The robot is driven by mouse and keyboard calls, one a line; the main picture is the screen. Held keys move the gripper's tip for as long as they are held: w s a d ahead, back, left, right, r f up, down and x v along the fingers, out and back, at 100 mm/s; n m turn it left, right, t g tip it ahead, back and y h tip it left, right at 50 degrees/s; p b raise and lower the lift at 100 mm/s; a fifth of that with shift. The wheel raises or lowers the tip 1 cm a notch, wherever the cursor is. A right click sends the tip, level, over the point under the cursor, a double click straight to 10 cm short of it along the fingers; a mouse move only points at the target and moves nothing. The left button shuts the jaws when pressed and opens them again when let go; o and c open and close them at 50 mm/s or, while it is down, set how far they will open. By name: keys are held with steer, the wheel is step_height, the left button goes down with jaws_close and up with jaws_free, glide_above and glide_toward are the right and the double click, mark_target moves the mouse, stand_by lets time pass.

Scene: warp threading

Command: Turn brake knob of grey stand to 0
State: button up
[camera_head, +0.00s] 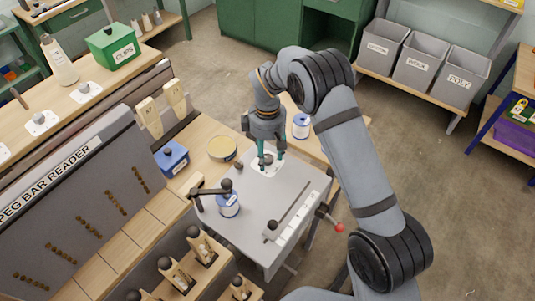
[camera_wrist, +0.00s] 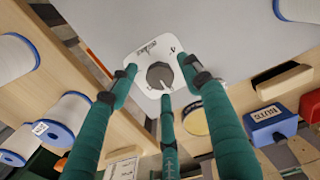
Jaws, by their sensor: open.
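The grey stand (camera_head: 255,190) fills the middle of the head view. Near its far edge is a white dial plate (camera_head: 258,170) with a dark grey round brake knob (camera_wrist: 160,75). In the wrist view the plate (camera_wrist: 143,62) carries small lettering and a mark near one corner; I cannot read the knob's setting surely. My gripper (camera_head: 268,158) points down over the knob. In the wrist view its three teal fingers (camera_wrist: 160,80) are open, with their tips spread around the knob. I cannot tell whether any tip touches it. The fingers partly hide the knob in the head view.
A white-and-blue spool (camera_head: 229,204) stands on the stand under a dark arm-like fitting (camera_head: 210,190). A red-tipped lever (camera_head: 338,227) sticks out at the right. A blue box (camera_head: 172,158), a yellow round tin (camera_head: 221,148) and another spool (camera_head: 301,125) are nearby.

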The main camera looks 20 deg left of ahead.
mark_target(268, 158)
step_height(268, 158, up, 12)
stand_by(0.6)
step_height(268, 158, down, 12)
steer(key=shift+f, duration=0.1)
stand_by(0.7)
